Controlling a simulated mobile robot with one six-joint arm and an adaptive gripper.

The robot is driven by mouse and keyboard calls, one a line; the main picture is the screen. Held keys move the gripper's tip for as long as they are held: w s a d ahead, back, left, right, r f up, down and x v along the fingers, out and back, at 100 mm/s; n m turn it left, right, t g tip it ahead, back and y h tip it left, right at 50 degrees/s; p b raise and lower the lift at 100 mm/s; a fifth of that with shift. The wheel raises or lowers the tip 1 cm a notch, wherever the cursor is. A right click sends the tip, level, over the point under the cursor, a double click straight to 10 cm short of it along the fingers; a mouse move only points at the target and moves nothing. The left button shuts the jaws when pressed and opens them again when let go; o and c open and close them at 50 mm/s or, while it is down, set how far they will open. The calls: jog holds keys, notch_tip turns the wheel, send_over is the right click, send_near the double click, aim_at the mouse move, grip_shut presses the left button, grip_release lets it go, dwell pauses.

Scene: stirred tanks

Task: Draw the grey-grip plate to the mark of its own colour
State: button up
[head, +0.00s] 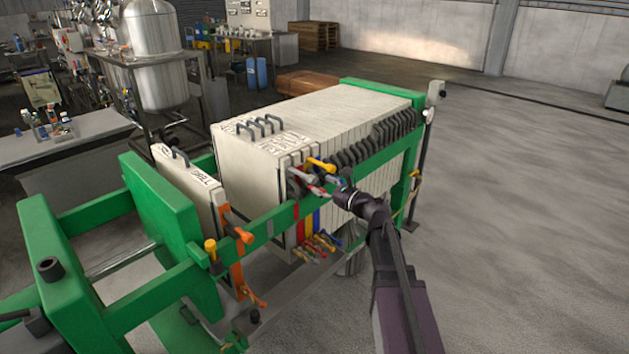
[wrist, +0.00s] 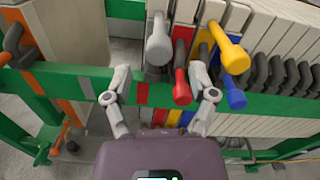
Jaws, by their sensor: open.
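The grey grip (head: 303,176) sticks out at the near end of the plate pack, left of the red grip (head: 317,190). In the wrist view the grey grip (wrist: 158,46) points towards me, above the green side rail. My gripper (head: 343,188) is partly hidden by my arm in the head view.
Yellow (wrist: 231,56) and blue (wrist: 234,97) grips crowd the right side, with dark-handled plates beyond. An orange-grip plate (head: 190,180) stands apart at left, near the green press head (head: 160,215). A gap lies between that plate and the pack.

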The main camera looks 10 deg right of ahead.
aim_at(315, 181)
jog(key=shift+x, duration=2.25)
grip_shut()
